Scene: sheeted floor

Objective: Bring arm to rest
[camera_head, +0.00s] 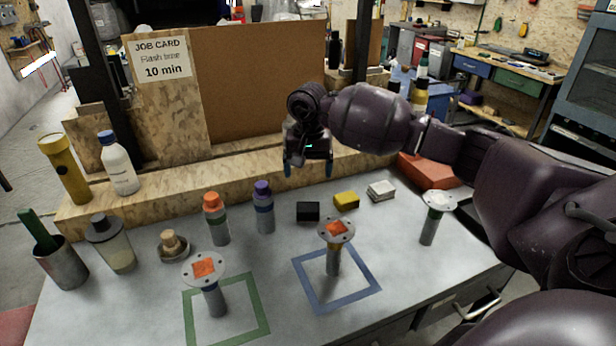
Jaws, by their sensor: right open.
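My right arm (370,118) comes in from the right and reaches across above the table. My right gripper (308,166) points down near the wooden ledge at the back, its two blue-tipped fingers apart and nothing between them. It is above and behind the black block (308,211), apart from it. My left gripper is not in the picture.
On the table (270,330), flanged posts stand in a green square (262,314) and a blue square (372,270); another post (437,210) stands right. Orange-capped (217,220) and purple-capped (264,208) bottles stand centrally. A job card board (160,60) rises behind.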

